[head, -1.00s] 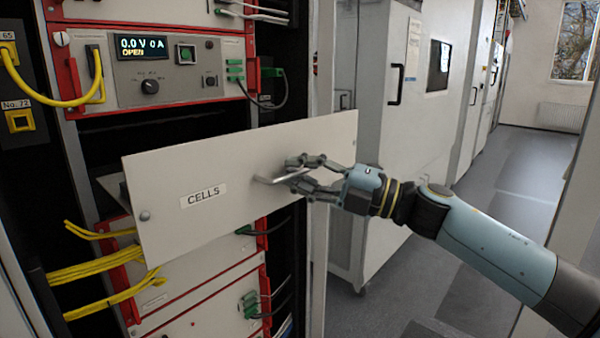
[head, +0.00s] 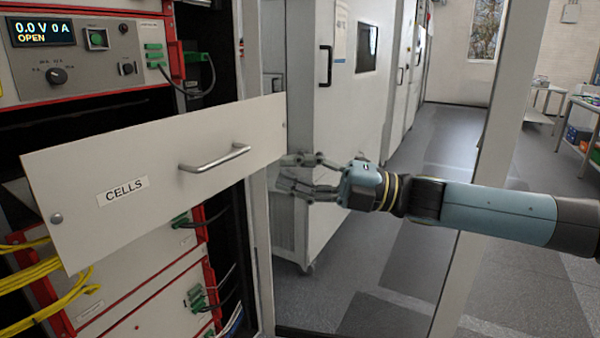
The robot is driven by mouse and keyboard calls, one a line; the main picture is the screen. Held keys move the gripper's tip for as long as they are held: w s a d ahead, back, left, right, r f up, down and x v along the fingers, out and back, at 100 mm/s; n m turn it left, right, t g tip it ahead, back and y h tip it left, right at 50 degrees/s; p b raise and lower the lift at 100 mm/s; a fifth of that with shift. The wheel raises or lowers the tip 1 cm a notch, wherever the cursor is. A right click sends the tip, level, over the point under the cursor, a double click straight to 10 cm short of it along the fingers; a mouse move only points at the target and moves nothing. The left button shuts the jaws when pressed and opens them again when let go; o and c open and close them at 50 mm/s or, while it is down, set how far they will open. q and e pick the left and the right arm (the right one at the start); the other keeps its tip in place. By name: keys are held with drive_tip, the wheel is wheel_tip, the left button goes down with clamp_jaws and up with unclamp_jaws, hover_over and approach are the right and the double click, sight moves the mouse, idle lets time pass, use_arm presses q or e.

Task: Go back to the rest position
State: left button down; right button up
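The drawer front marked CELLS (head: 90,162) stands out from the rack on the left, pulled part way open. Its metal handle (head: 214,160) is bare, with nothing around it. My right gripper (head: 290,175) is to the right of the handle, beside the drawer's right end. Its fingers are spread apart with nothing seen between them. Whether a fingertip touches the panel's edge I cannot tell. My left gripper is not in view.
Above the drawer is a cycler unit (head: 130,35) whose display (head: 43,32) reads 0.0 V 0 A OPEN. Yellow cables (head: 45,290) hang below left. A tall grey cabinet (head: 340,120) stands behind my gripper. A post (head: 490,140) rises behind my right arm. Grey floor lies open beyond.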

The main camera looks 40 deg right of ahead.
drive_tip(key=shift+s+d, duration=0.35)
drive_tip(key=shift+f, duration=0.2)
